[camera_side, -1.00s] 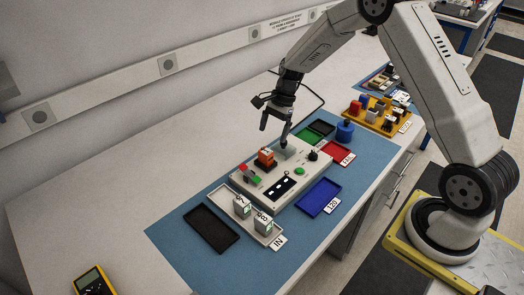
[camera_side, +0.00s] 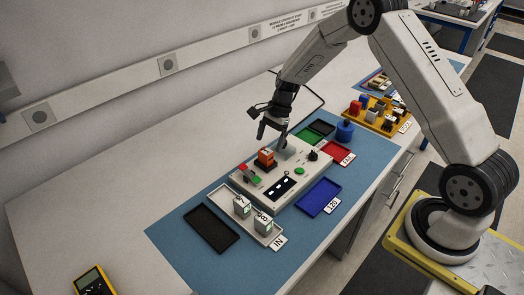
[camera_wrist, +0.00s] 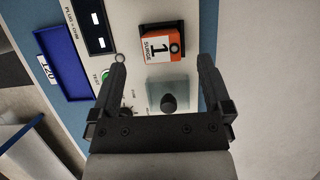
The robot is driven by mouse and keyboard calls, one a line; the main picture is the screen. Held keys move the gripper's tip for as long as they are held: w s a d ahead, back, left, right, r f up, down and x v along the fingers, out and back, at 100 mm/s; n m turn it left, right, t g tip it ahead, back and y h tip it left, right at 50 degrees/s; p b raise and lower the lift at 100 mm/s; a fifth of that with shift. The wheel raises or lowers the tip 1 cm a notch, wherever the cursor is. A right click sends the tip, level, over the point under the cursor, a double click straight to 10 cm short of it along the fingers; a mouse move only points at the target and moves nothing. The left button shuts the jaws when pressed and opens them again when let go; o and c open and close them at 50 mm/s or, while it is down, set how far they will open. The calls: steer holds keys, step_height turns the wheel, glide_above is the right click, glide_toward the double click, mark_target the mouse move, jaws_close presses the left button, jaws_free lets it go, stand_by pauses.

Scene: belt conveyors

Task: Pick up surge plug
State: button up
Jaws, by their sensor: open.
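The surge plug (camera_side: 265,157) is an orange block standing on the light test panel (camera_side: 240,179). My gripper (camera_side: 273,139) is above the panel, just behind and above the plug. In the wrist view my gripper (camera_wrist: 163,60) has its fingers wide apart, with nothing between them. The plug lies ahead of the fingertips, roughly centred between them and apart from both.
The panel also has a dark knob (camera_wrist: 168,103) and a green button (camera_side: 299,171). Around it are a blue tray (camera_side: 319,197), a red tray (camera_side: 336,153), a black tray (camera_side: 211,229) and a white tray (camera_side: 264,241) with two grey plugs.

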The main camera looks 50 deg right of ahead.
mark_target(266, 151)
steer(key=shift+x, duration=2.3)
jaws_close()
steer(key=shift+r, duration=0.2)
steer(key=shift+w+r, duration=0.1)
steer(key=shift+r, duration=0.7)
steer(key=s+a+r, duration=0.1)
steer(key=s+r, duration=1)
steer(key=s, duration=0.3)
